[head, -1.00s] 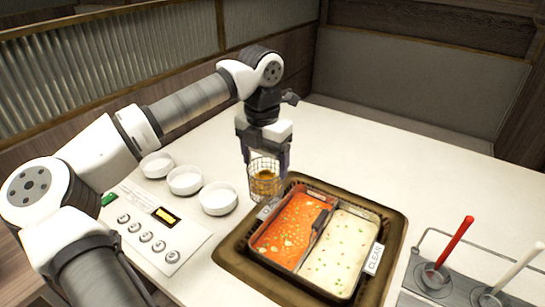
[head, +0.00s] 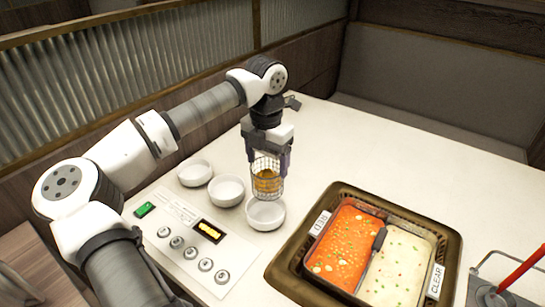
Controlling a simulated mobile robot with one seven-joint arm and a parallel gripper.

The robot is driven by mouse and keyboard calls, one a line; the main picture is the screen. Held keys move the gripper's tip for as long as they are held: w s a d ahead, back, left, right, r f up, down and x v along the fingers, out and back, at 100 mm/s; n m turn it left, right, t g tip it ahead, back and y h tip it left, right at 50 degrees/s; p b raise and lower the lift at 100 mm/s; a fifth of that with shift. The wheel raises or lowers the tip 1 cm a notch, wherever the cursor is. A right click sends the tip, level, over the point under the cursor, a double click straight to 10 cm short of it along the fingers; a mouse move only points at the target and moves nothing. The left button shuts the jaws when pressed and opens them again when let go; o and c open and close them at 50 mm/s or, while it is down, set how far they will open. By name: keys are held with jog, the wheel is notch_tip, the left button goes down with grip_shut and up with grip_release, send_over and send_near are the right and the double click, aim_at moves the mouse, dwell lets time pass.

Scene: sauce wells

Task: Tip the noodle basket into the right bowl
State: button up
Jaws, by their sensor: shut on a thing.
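My gripper (head: 268,158) is shut on the noodle basket (head: 267,186), a wire mesh cylinder with orange-yellow noodles inside. The basket hangs upright. In the picture its lower part overlaps the far edge of the right bowl (head: 265,214), a white bowl nearest the hot pot. I cannot tell exactly how high above the bowl the basket is. The middle bowl (head: 227,190) and the left bowl (head: 195,173) stand in a row to its left. The inside of the right bowl is partly hidden by the basket.
A divided pot (head: 452,225) with red and pale broth stands right of the bowls. A control panel (head: 178,240) with numbered buttons and a lit display lies in front of the bowls. A red-handled tool (head: 524,268) stands at the lower right. The table behind the pot is clear.

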jog(key=shift+w+a+f, duration=0.15)
jog(key=shift+w+a, duration=0.15)
jog(key=shift+a, duration=0.05)
jog(key=shift+f+b, duration=2.95)
jog(key=shift+f, duration=1.15)
